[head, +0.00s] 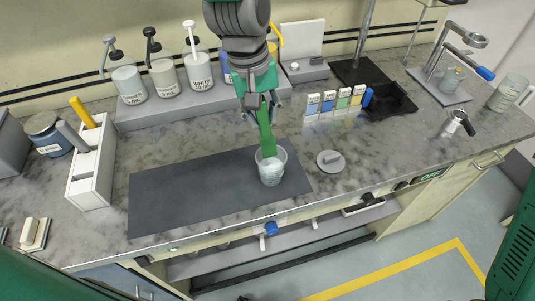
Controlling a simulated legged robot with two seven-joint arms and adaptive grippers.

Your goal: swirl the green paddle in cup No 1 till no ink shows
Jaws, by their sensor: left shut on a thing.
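The clear cup (271,167) stands upright on the right part of the dark mat (190,190). It holds pale, whitish contents; I cannot make out a number on it or any ink streaks. My left gripper (262,108) is above the cup, shut on the green paddle (266,135). The paddle points down and its lower end is in the cup, hidden by the rim and contents. My right gripper is not in view.
A grey round lid (330,160) lies right of the cup. Pump bottles (198,70) stand on a shelf behind. A rack of coloured labelled packs (335,103) and a black tray (393,101) are at right. The mat's left part is clear.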

